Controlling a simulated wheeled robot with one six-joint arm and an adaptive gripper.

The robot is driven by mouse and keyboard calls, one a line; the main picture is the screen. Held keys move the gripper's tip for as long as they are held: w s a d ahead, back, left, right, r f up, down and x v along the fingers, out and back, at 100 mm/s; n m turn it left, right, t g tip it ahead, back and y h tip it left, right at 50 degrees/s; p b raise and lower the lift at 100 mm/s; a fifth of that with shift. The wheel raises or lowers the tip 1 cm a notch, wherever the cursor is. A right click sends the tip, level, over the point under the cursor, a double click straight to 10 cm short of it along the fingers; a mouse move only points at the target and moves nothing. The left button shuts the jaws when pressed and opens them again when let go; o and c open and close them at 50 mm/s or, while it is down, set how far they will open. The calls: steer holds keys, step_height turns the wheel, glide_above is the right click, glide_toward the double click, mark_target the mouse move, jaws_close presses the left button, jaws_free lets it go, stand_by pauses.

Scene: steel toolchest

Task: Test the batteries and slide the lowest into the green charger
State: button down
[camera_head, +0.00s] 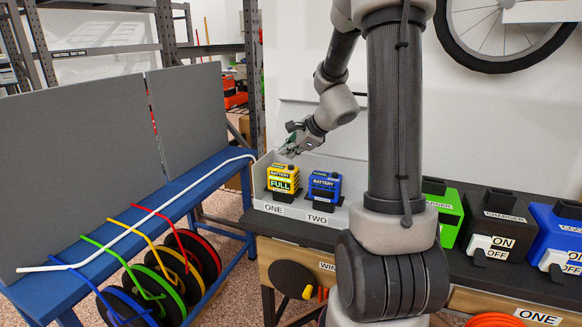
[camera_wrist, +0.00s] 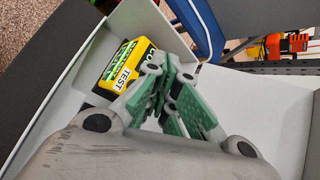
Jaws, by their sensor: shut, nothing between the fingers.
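The yellow battery (camera_head: 283,178) stands upright at the spot labelled ONE in a grey tray (camera_head: 345,215), and its face reads FULL. The blue battery (camera_head: 325,186) stands beside it at the spot labelled TWO; I cannot read a level on it. My gripper (camera_head: 290,150) is shut and empty, above and behind the yellow battery. In the wrist view, the shut fingers (camera_wrist: 168,70) are close beside the yellow battery (camera_wrist: 118,70), whose TEST label shows; whether they touch it I cannot tell. The green charger (camera_head: 443,207) is at the right, partly hidden by my arm.
A black charger (camera_head: 496,228) and a blue charger (camera_head: 556,240) with ON/OFF switches stand right of the green one on the dark bench top. A blue rack (camera_head: 110,222) with coloured hooks and discs stands at the left. A wall is close behind the tray.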

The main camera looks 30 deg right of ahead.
mark_target(289, 171)
steer(key=shift+r, duration=2)
steer(key=s+a+f+n+g, duration=0.25)
steer(key=s+n+g, duration=0.25)
steer(key=s+n, duration=0.85)
steer(key=s+a+r+n+h, duration=0.1)
steer(key=s+r+n, duration=0.3)
steer(key=s, duration=0.4)
steer(key=s+a+r+n+h, duration=0.2)
steer(key=s+r+n, duration=0.2)
steer(key=s, duration=0.5)
steer(key=shift+a+r+n+t, duration=0.2)
steer(key=shift+a+n+t, duration=0.2)
steer(key=shift+n, duration=0.35)
